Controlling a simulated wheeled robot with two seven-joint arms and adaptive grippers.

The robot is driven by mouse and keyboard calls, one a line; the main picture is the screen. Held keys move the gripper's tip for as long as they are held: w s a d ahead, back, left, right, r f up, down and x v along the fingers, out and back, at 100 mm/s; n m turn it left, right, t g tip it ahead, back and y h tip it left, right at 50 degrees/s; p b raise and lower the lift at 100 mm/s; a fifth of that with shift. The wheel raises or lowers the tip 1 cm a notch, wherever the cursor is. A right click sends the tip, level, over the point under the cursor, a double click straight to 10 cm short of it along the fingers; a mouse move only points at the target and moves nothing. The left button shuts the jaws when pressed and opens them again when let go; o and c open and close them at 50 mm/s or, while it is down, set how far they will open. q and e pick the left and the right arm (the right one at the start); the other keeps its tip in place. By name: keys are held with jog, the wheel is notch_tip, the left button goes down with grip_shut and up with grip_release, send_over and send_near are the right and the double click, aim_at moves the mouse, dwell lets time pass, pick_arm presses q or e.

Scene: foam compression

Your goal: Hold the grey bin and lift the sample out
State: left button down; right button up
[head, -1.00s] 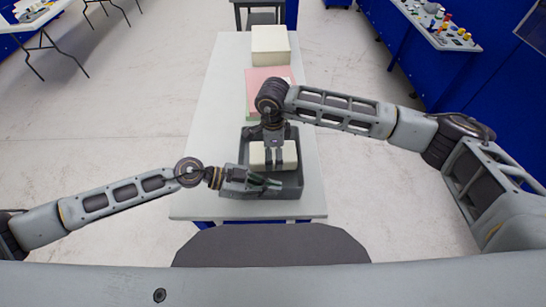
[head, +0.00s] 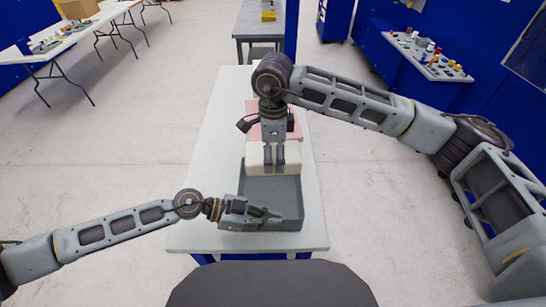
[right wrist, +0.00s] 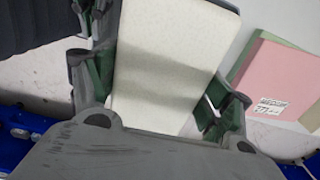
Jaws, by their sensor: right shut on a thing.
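The sample is a cream foam block (head: 293,157). My right gripper (head: 274,163) is shut on it from above, and the block appears raised above the far end of the grey bin. In the right wrist view the block (right wrist: 165,65) sits between the two green-padded fingers of that gripper (right wrist: 160,95). The grey bin (head: 285,190) stands on the white table, and its visible floor is bare. My left gripper (head: 264,213) is at the near-left part of the bin, its fingers reaching over it. Whether they grip the wall cannot be told.
A pink sheet or pad (head: 293,130) lies behind the bin, partly hidden by my right arm; it also shows in the right wrist view with a white label (right wrist: 280,85). The white table (head: 220,130) is clear on the left of the bin.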

pick_arm(q)
jog(key=c, duration=2.1)
grip_release()
jog(key=o, duration=0.5)
jog(key=shift+o, duration=0.2)
jog(key=shift+a, duration=0.1)
jog(key=v, duration=1.1)
jog(key=shift+a+r, duration=0.15)
jog(key=shift+a, duration=0.25)
jog(key=shift+s, duration=0.15)
pick_arm(e)
jog(key=shift+s, duration=0.1)
